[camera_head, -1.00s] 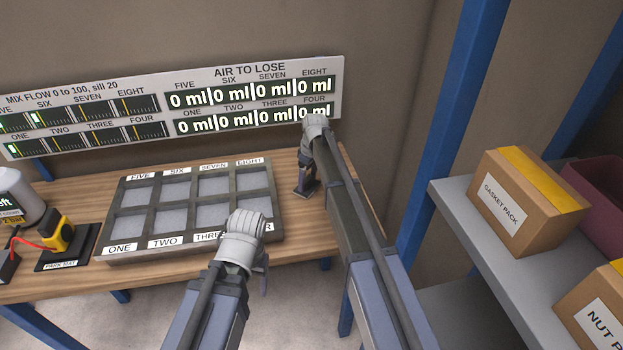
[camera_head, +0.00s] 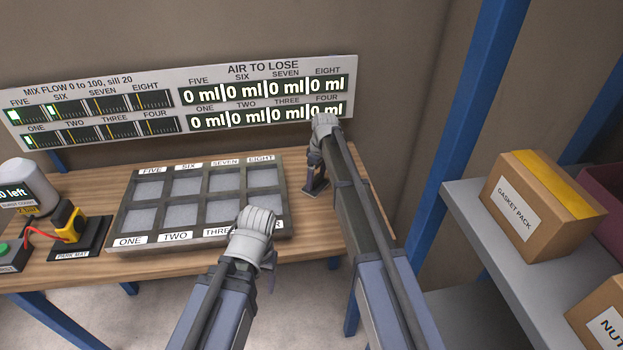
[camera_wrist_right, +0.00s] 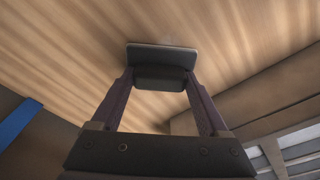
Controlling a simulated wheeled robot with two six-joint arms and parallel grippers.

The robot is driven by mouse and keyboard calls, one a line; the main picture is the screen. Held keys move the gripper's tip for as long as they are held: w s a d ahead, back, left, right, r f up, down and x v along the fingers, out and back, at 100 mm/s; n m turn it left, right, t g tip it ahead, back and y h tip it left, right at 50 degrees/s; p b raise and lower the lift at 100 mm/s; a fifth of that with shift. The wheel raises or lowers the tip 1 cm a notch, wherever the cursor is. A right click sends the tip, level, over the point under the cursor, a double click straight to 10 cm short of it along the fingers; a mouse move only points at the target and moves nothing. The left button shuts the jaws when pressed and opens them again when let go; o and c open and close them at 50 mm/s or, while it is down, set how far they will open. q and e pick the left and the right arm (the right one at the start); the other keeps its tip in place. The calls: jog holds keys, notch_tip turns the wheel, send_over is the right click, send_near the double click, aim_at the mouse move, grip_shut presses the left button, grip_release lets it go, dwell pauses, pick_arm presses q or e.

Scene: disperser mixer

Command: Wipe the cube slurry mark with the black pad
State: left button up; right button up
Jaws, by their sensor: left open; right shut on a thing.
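The black pad (camera_wrist_right: 161,57) is a dark flat plate with a block-shaped grip, seen in the right wrist view. My right gripper (camera_wrist_right: 161,84) is shut on that grip. The pad faces the wooden bench top (camera_wrist_right: 75,50); I cannot tell whether it touches. In the head view the right gripper (camera_head: 318,178) points down over the bench, just right of the tray. No slurry mark can be made out; the pad and arm hide part of the wood. My left gripper (camera_head: 270,280) is open and empty by the tray's front right corner, mostly hidden behind its wrist.
A display board (camera_head: 185,123) stands behind. At left are a yellow and black tool (camera_head: 66,221) on a park mat (camera_head: 92,240) and a grey canister (camera_head: 25,185). A shelf (camera_head: 480,225) holding boxes is at right.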

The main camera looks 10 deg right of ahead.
jog(key=shift+d, duration=1.1)
jog(key=shift+f, duration=0.15)
jog(key=shift+s, duration=0.1)
jog(key=shift+a, duration=2.1)
jog(key=shift+s, duration=0.1)
jog(key=shift+d, duration=0.15)
jog(key=shift+d, duration=2.05)
